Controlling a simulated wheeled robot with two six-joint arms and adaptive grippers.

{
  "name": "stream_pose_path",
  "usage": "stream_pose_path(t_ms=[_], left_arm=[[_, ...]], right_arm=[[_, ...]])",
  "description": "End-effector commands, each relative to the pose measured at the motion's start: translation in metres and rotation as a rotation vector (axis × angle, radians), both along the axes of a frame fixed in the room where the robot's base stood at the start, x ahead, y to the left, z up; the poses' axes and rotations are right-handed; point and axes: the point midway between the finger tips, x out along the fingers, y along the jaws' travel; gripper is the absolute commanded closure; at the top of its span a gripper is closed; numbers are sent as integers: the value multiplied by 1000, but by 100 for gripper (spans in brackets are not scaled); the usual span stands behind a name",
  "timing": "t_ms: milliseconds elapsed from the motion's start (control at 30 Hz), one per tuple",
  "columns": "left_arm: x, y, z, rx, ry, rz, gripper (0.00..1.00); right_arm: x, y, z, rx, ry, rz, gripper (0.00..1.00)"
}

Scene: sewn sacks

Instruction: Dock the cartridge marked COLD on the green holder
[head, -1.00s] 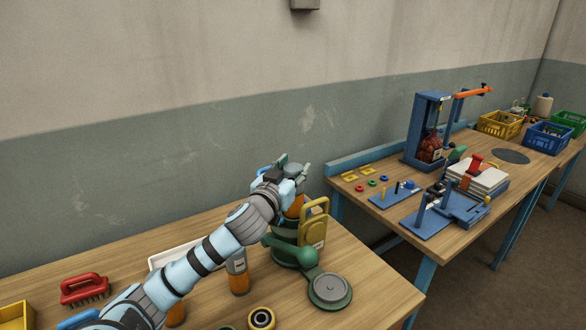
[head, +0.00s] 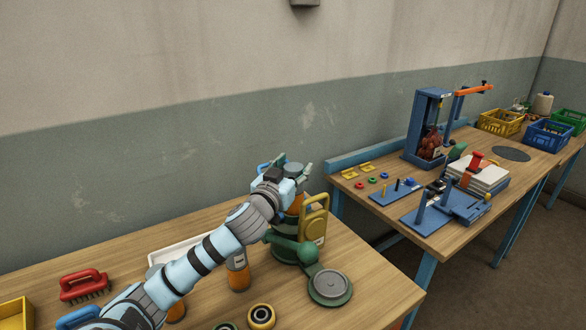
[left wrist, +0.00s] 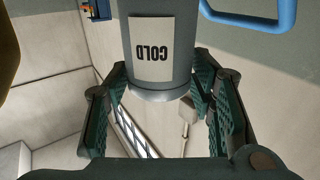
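The cartridge marked COLD (left wrist: 158,78) has a grey body with a white label, upside down in the left wrist view. In the head view its grey end (head: 293,168) shows at my left gripper (head: 291,172), with orange below. The gripper's pads lie along both sides of the cartridge in the left wrist view, and it looks shut on it. A green holder (head: 284,249) stands directly below, partly hidden by my arm. I cannot tell whether the cartridge's lower end touches it. My right gripper is not in view.
A yellow handled block (head: 314,225) stands close to the right of the cartridge. A green-rimmed grey disc (head: 330,286) lies in front of the holder. Another orange-and-grey cartridge (head: 238,274) stands beside my arm. A red brush (head: 84,285) and yellow roller (head: 261,316) are on the table.

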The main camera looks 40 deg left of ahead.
Motion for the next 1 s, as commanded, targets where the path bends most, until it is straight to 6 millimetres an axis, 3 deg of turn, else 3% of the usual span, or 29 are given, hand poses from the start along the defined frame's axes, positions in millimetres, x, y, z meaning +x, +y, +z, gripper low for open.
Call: stream_pose_path(t_ms=[267, 667, 1000], left_arm=[[-6, -1, -1, 4, 4, 2, 50], [-51, -17, 0, 5, 5, -1, 50], [-89, -30, 3, 0, 7, 1, 50]], right_arm=[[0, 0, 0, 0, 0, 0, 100], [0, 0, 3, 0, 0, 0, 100], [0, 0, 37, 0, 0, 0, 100]])
